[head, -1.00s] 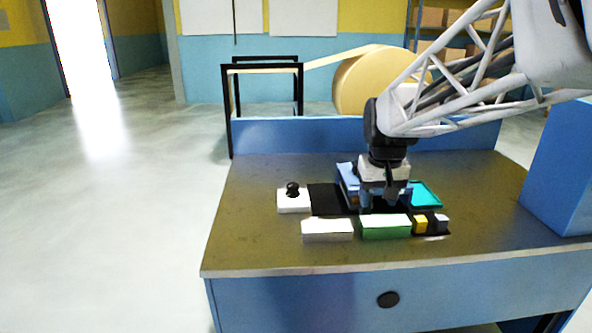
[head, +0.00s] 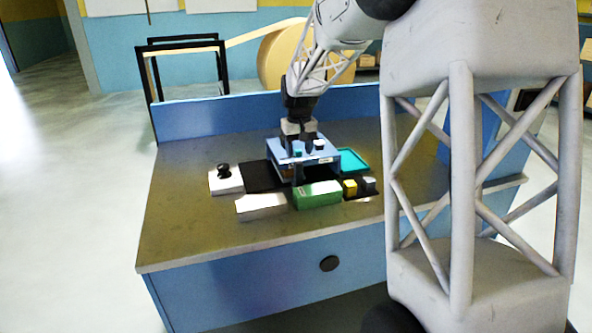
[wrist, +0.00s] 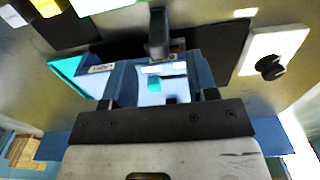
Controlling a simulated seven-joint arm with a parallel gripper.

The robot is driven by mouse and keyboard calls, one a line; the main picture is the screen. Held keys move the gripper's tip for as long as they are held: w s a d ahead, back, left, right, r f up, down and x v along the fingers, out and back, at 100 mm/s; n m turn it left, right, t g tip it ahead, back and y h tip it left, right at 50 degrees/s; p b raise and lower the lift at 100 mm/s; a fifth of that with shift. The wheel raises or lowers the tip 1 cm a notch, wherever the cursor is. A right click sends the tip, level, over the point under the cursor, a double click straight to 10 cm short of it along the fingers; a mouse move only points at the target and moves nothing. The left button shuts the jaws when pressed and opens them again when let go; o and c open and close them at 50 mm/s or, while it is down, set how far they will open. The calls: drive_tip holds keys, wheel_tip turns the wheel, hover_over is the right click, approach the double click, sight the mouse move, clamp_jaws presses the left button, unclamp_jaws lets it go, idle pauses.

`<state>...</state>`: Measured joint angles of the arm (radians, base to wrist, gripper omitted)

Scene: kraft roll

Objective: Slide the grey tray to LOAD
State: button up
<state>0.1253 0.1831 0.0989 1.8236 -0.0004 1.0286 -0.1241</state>
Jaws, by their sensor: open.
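A blue, box-like fixture (head: 328,155) stands at the middle of the table. On its pale top sit a small teal piece (head: 297,153) and a small white piece (head: 320,145). A pale surface with the teal piece also shows in the wrist view (wrist: 175,90), between two blue sides; I cannot tell for certain that it is the grey tray. A label, likely reading LOAD (wrist: 100,68), shows at its left there. My gripper (head: 299,138) is open above the fixture's back part; whether it touches is unclear.
A black mat (head: 262,176) lies left of the fixture, beside a white block with a black knob (head: 226,180). A green block (head: 318,195), a white block (head: 261,206) and a yellow cube (head: 350,187) stand in front. A teal tray (head: 352,160) lies right. The table's left side is clear.

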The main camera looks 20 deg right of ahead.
sight(299, 170)
drive_tip(key=shift+w+d+f, duration=0.2)
drive_tip(key=shift+w+f, duration=0.2)
drive_tip(key=shift+w, duration=0.3)
drive_tip(key=shift+f, duration=0.15)
drive_tip(key=shift+f, duration=3.75)
clamp_jaws()
